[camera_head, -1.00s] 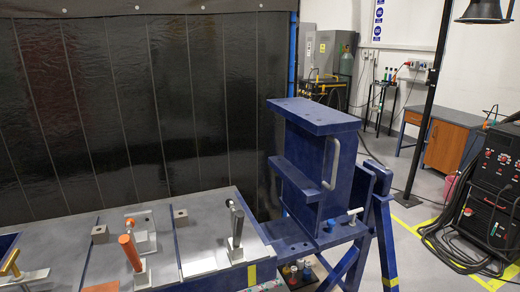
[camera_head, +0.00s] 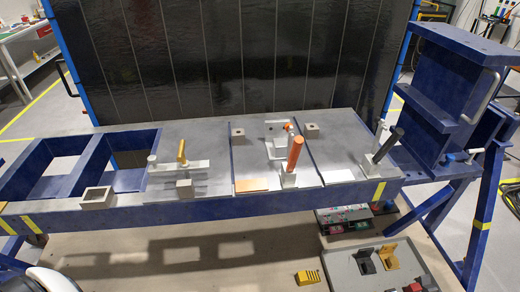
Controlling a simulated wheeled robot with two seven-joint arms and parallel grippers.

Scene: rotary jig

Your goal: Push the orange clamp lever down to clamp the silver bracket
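The orange clamp lever (camera_head: 295,152) stands up, tilted slightly, on a silver clamp base (camera_head: 288,180) in the middle section of the blue-framed table (camera_head: 215,207). Silver metal parts (camera_head: 275,148) lie just behind and left of the lever; I cannot tell which of them is the silver bracket or whether anything presses on it. Neither of my grippers shows.
A yellow lever (camera_head: 181,152) stands to the left and a black lever (camera_head: 388,143) to the right. A blue upright fixture (camera_head: 440,95) rises at the right end. A grey tray (camera_head: 345,265) with black and yellow parts and a yellow block (camera_head: 308,277) are below in front.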

